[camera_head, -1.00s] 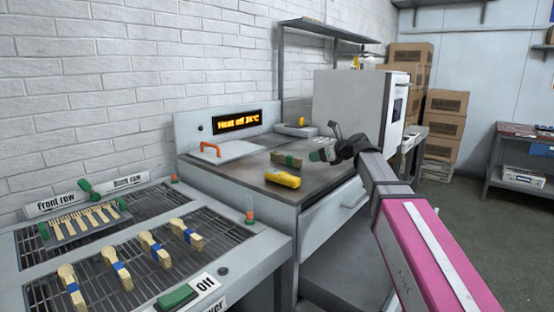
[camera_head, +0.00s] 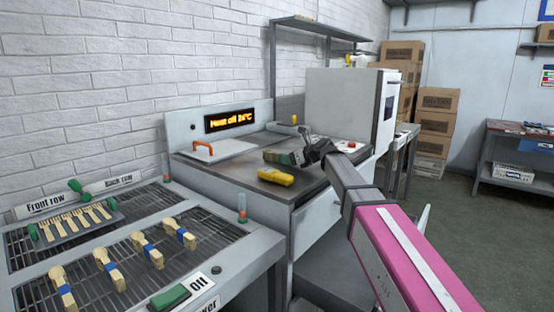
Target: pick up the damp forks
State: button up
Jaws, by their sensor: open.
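My gripper (camera_head: 272,156) is open over the grey bench top of the press, at the end of my pink arm. A small wood-coloured and greenish block lies at the jaws; the gripper overlaps it, and I cannot tell whether it is between the fingers. Bundles of wooden cutlery with blue bands (camera_head: 146,246) lie on the drying grille's front row at lower left. A rack of several pale wooden forks (camera_head: 80,220) with green handles sits behind them. Which forks are damp I cannot tell.
A yellow tool (camera_head: 275,177) lies on the bench just in front of the gripper. A white cabinet (camera_head: 345,103) stands behind. A green switch labelled Off (camera_head: 170,298) is on the dryer's front.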

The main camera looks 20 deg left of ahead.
grip_shut()
jog(key=shift+r, duration=0.15)
